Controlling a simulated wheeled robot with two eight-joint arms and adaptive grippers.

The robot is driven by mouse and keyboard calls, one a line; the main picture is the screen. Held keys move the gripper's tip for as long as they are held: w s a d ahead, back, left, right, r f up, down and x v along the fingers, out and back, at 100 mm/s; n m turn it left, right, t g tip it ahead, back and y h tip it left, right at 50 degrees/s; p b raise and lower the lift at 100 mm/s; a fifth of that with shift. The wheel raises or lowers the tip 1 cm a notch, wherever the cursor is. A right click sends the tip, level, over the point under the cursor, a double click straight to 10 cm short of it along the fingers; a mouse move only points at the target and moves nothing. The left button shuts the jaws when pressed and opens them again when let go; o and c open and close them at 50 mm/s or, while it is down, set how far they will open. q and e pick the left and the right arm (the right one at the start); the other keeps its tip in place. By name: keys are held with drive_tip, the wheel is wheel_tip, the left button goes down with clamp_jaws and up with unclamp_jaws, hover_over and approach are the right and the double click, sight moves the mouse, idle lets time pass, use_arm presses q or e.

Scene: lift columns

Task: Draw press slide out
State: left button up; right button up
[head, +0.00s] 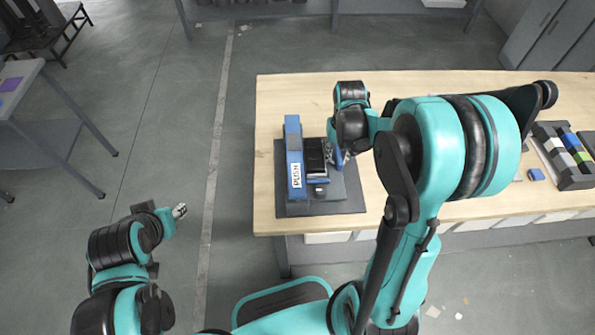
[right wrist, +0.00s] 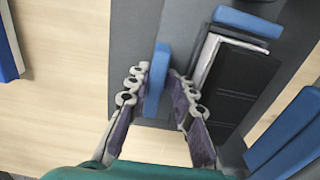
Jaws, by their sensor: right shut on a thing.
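The press is a fixture on a dark grey base plate (head: 350,205), with a long blue bar labelled PUSH (head: 294,140) and a black block (head: 315,155) beside it. The black block also shows in the right wrist view (right wrist: 238,85). My right gripper (head: 340,158) is at the block's right side. In the right wrist view its fingers (right wrist: 157,92) are shut on an upright blue handle (right wrist: 158,65). I cannot tell how the handle joins the slide. My left gripper (head: 180,211) is away from the table at the lower left; its finger opening is too small to judge.
The wooden table (head: 285,90) has free room behind the fixture. A dark rack with coloured blocks (head: 572,175) and a small blue piece (head: 536,174) lie at the right. Open floor separates it from a grey table (head: 22,70) at the left.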

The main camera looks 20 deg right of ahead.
sight(351, 162)
drive_tip(key=shift+s+d, duration=0.25)
drive_tip(key=shift+d, duration=0.9)
drive_tip(key=shift+s+d, duration=0.25)
drive_tip(key=shift+d, duration=0.9)
drive_tip(key=o, duration=0.5)
drive_tip(key=shift+o, duration=0.6)
drive_tip(key=shift+r, duration=0.1)
wheel_tip(351, 162, up, 7)
drive_tip(key=p, duration=0.5)
